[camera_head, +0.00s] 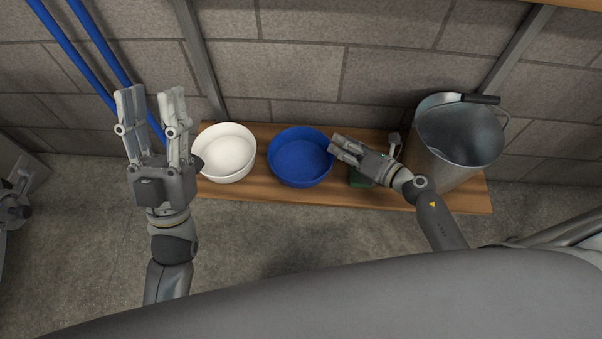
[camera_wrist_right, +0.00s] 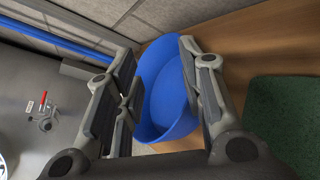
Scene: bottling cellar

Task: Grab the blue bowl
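The blue bowl (camera_head: 300,158) stands upright on the wooden shelf (camera_head: 240,195), in the middle of the head view. My right gripper (camera_head: 341,146) is at the bowl's right rim, its fingers pointing left toward it. In the right wrist view the fingers of this gripper (camera_wrist_right: 158,75) are apart, with the blue bowl (camera_wrist_right: 168,92) showing between and beyond them. I cannot tell whether a finger touches the rim. My left gripper (camera_head: 152,100) is open and empty, raised left of the white bowl.
A white bowl (camera_head: 226,152) stands left of the blue bowl. A metal bucket (camera_head: 455,140) stands at the shelf's right end. A green object (camera_head: 359,177) is partly hidden behind my right gripper. A block wall (camera_head: 300,75) closes off the back; blue pipes (camera_head: 88,55) run at left.

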